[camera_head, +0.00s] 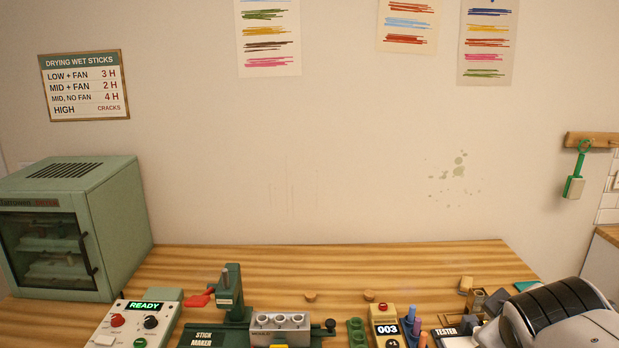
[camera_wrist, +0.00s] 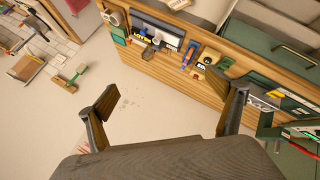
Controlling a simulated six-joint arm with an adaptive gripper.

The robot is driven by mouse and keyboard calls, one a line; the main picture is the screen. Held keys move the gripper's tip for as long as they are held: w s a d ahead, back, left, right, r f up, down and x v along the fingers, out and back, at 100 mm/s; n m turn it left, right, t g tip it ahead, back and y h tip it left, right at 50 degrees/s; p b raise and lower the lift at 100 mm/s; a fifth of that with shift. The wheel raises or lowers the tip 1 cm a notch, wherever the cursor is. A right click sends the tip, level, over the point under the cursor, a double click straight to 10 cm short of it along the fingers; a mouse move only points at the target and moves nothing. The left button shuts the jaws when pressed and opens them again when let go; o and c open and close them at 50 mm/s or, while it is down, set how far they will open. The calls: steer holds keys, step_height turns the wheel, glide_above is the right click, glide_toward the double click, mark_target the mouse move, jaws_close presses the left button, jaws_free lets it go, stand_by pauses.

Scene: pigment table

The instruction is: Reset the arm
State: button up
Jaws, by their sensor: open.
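My gripper (camera_wrist: 164,93) shows in the wrist view with its two dark fingers spread wide apart. Nothing is between the fingers. The pale wall fills the space between and beyond them, with the wooden table further off and seen at a slant. In the head view a rounded grey and black part of my arm (camera_head: 562,318) fills the lower right corner. My gripper itself is not visible in the head view.
A green drying oven (camera_head: 122,205) stands at the table's left. A control box (camera_head: 131,322), the stick maker (camera_head: 232,300), a counter (camera_head: 384,322) and a tester (camera_head: 447,331) line the front. The table (camera_head: 330,262) is mostly bare behind them. A green brush (camera_head: 574,187) hangs at right.

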steer(key=s+a+f+m+g+y, duration=0.1)
steer(key=s+a+f+m+y, duration=0.1)
steer(key=s+a, duration=0.4)
steer(key=s+a+f+m+g+y, duration=0.1)
steer(key=s+a+f+m+y, duration=0.1)
steer(key=s+a, duration=0.5)
step_height(320, 180, down, 3)
steer(key=s+m, duration=0.1)
steer(key=s, duration=0.2)
steer(key=shift+a+r+g, duration=0.15)
steer(key=shift+g, duration=0.25)
steer(key=shift+o, duration=1)
steer(key=shift+d, duration=0.2)
